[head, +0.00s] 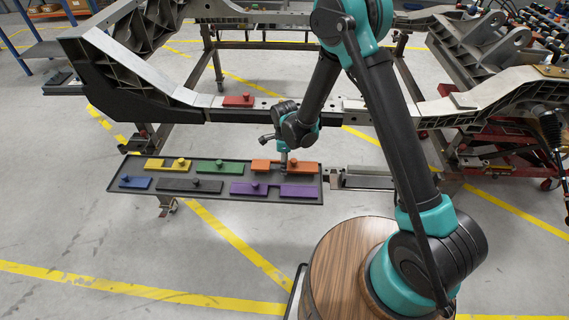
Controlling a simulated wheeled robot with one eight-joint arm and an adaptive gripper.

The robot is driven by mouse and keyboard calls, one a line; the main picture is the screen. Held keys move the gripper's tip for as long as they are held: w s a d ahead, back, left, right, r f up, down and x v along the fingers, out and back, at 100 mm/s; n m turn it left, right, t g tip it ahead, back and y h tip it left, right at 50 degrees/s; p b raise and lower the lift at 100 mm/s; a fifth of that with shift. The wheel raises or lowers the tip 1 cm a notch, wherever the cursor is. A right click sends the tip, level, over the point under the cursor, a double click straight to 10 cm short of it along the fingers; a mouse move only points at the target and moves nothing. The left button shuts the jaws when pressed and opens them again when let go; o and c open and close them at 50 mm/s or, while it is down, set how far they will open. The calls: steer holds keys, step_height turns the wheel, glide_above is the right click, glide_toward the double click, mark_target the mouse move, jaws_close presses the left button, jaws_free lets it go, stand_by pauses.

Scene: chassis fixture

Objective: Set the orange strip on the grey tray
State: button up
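The orange strip (262,165) lies in the back right part of the dark grey tray (215,201), or just above it; I cannot tell whether it touches the tray floor. A small round knob stands on the strip. My gripper (284,160) points down over the right half of the strip, at or beside the knob. Its fingers are too small to tell whether they are open or shut, and they hide part of the strip.
The tray also holds a yellow strip (160,164), green strip (221,167), blue strip (134,183), black strip (180,185) and purple strips (298,190). Behind stands the chassis frame (190,97) with a red strip (238,101) on its rail.

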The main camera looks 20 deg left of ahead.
steer(key=shift+f, duration=0.15)
steer(key=shift+f, duration=1.2)
steer(key=o, duration=1.7)
steer(key=shift+c, duration=0.2)
steer(key=shift+r, duration=4)
